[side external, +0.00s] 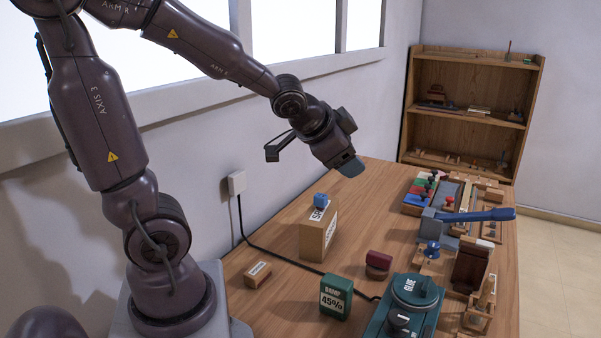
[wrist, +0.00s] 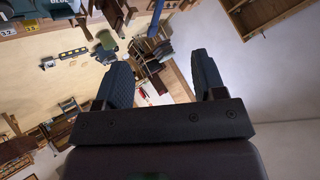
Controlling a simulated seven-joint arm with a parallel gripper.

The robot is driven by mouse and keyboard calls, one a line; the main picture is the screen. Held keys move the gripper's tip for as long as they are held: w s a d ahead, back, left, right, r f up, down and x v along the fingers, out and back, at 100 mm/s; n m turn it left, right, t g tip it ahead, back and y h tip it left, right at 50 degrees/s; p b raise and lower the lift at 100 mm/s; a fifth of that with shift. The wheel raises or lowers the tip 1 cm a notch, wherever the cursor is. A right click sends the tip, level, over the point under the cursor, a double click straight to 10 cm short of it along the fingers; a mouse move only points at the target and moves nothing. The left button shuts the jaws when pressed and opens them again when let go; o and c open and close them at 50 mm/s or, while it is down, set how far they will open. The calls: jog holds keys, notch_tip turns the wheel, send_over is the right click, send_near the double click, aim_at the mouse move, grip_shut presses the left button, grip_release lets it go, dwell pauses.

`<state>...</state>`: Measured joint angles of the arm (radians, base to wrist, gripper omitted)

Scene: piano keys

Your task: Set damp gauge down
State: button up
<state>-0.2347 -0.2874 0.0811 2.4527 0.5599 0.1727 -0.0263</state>
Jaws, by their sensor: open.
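The damp gauge (side external: 335,297) is a small dark green block with a white label reading "DAMP 45%". It stands upright on the wooden table (side external: 290,285) in the side view, left of the green glue pot. My gripper (side external: 352,167) is raised well above the table, behind the gauge and apart from it. In the wrist view my gripper (wrist: 165,82) shows two dark fingers spread apart with nothing between them. I cannot make out the gauge in the wrist view.
A green glue pot (side external: 408,300) stands close right of the gauge. A wooden box with a blue knob (side external: 318,232), a dark red block (side external: 378,264) and a small labelled block (side external: 257,274) stand nearby. A black cable (side external: 275,253) crosses the table. Tools crowd the right side.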

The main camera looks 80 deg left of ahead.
jog(key=s+d+r+n+g+h, duration=0.1)
jog(key=s+d+r+g+h, duration=0.1)
jog(key=s+d, duration=0.9)
jog(key=shift+s+d+r+n+g+h, duration=0.2)
jog(key=shift+d+r+n+g+h, duration=0.3)
jog(key=shift+h, duration=0.5)
jog(key=shift+a+f, duration=0.15)
